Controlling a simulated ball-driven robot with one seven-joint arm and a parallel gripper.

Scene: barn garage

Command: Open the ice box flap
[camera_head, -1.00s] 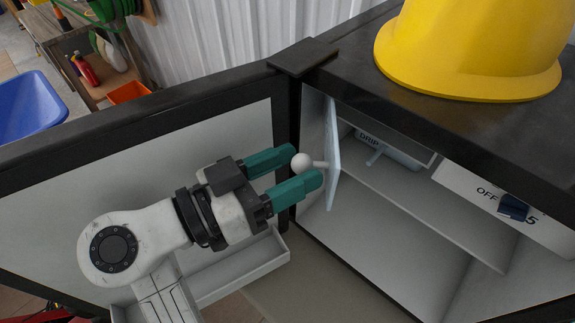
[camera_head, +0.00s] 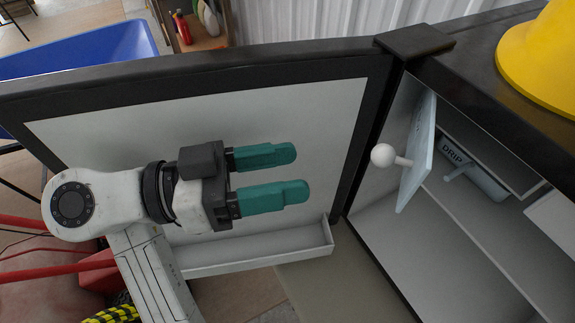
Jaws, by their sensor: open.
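The ice box flap (camera_head: 421,150) is a pale blue-white panel inside the fridge, swung out from the ice box opening. Its white round knob (camera_head: 383,155) sticks out to the left on a short stem. My gripper (camera_head: 296,173) has two teal fingers, spread apart and empty. It is left of the knob, clear of it, in front of the inner face of the open fridge door (camera_head: 310,125). Behind the flap, a blue tray marked "DRIP" (camera_head: 470,170) shows under the ice compartment.
The open door has a white shelf bin (camera_head: 260,250) below my gripper. A yellow hard hat (camera_head: 545,55) sits on the black fridge top (camera_head: 490,50). A blue bin (camera_head: 85,50) and a red object (camera_head: 100,272) are at the left.

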